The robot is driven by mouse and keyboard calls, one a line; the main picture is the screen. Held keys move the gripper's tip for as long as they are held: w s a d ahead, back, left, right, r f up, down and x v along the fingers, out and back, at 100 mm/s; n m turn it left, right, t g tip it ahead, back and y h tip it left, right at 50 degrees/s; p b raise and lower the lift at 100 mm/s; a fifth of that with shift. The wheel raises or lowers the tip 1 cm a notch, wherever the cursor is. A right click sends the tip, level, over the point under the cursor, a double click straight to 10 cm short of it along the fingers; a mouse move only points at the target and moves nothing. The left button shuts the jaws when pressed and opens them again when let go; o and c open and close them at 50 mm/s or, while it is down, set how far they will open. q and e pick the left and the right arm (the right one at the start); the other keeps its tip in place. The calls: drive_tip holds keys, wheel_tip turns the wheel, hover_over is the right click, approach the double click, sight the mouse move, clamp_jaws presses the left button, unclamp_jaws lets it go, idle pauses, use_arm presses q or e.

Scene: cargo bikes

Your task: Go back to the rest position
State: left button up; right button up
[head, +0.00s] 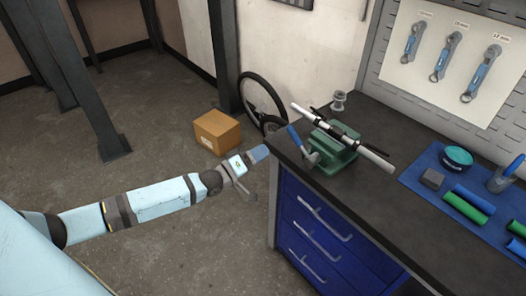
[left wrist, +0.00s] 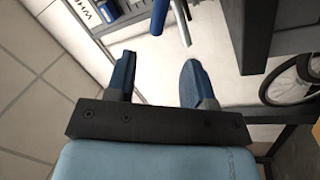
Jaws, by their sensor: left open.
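My left gripper (head: 259,154) is at the end of my pale blue left arm, which reaches in from the left. It is in front of the left corner of the workbench (head: 345,187). In the left wrist view its two blue fingers (left wrist: 158,80) are apart, with nothing between them. I cannot tell from the head view whether it touches the bench edge. My right gripper is not in view.
A green vise (head: 333,148) holding a pale tube stands on the bench near that corner. A blue mat (head: 430,178) with tools lies at the right. A cardboard box (head: 217,131) and a wheel (head: 262,100) are behind the arm.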

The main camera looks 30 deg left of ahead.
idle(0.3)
use_arm(q)
drive_tip(key=s+d+f+m+g+y+p, duration=0.2)
drive_tip(key=s+d+f+m+g+p, duration=0.15)
drive_tip(key=s+d+p, duration=0.6)
drive_tip(key=s+d+f+m+g+y, duration=0.1)
drive_tip(key=s+m+y, duration=0.1)
drive_tip(key=s, duration=0.6)
drive_tip(key=s+d+f+m+g+y+p, duration=0.1)
drive_tip(key=s+d+m+g+y, duration=0.1)
drive_tip(key=s, duration=0.7)
drive_tip(key=shift+d+f+m+p, duration=0.25)
drive_tip(key=shift+m+p, duration=0.05)
drive_tip(key=shift+m, duration=0.25)
drive_tip(key=shift+g, duration=0.25)
